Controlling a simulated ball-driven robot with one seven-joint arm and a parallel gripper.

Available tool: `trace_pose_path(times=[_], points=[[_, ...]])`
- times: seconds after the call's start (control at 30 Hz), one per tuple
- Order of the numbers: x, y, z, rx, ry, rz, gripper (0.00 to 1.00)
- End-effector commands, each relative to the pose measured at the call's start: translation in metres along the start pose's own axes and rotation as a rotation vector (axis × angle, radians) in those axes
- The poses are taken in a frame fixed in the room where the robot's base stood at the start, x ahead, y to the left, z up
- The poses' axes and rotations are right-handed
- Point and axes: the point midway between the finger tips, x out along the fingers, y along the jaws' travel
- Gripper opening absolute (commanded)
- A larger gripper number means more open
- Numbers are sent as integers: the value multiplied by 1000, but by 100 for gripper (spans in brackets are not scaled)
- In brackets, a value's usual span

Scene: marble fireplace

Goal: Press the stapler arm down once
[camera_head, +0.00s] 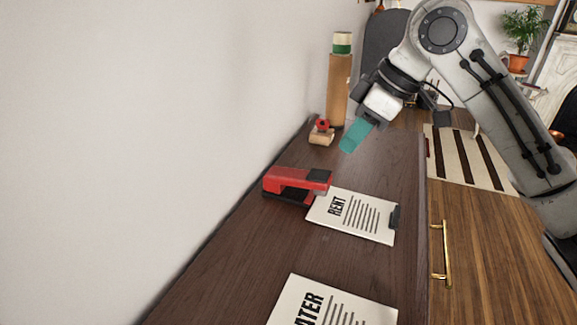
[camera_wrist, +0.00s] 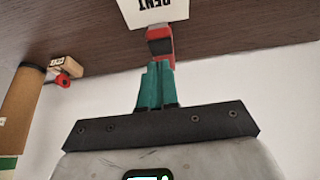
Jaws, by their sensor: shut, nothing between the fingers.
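A red stapler (camera_head: 297,181) with a black base lies on the dark wooden top, close to the white wall. Its front end touches or overlaps the edge of a paper marked RENT (camera_head: 352,215). My gripper (camera_head: 348,143) has teal fingers, pressed together and empty. It hangs in the air beyond the stapler and a little to its right, apart from it. In the wrist view my gripper (camera_wrist: 156,70) points toward the stapler (camera_wrist: 160,45), whose lower part is hidden behind the fingertips. The RENT paper (camera_wrist: 155,10) shows at the top of that view.
A wooden block with a red ring (camera_head: 321,132) and a tall brown cylinder (camera_head: 338,90) stand behind the stapler. A second paper (camera_head: 345,302) lies at the front. A gold handle (camera_head: 445,250) is on the cabinet front. The top left of the papers is clear.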

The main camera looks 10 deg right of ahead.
Motion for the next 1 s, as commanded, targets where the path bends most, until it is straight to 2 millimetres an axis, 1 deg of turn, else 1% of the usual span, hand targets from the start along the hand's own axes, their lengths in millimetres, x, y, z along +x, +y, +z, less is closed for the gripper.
trace_pose_path(times=[0.43,0.57,0.77,1.0], points=[[0,0,0,0,0,1,0],[4,0,1,0,0,0,0],[20,0,2,0,-1,0,0],[49,0,3,1,-2,1,0]])
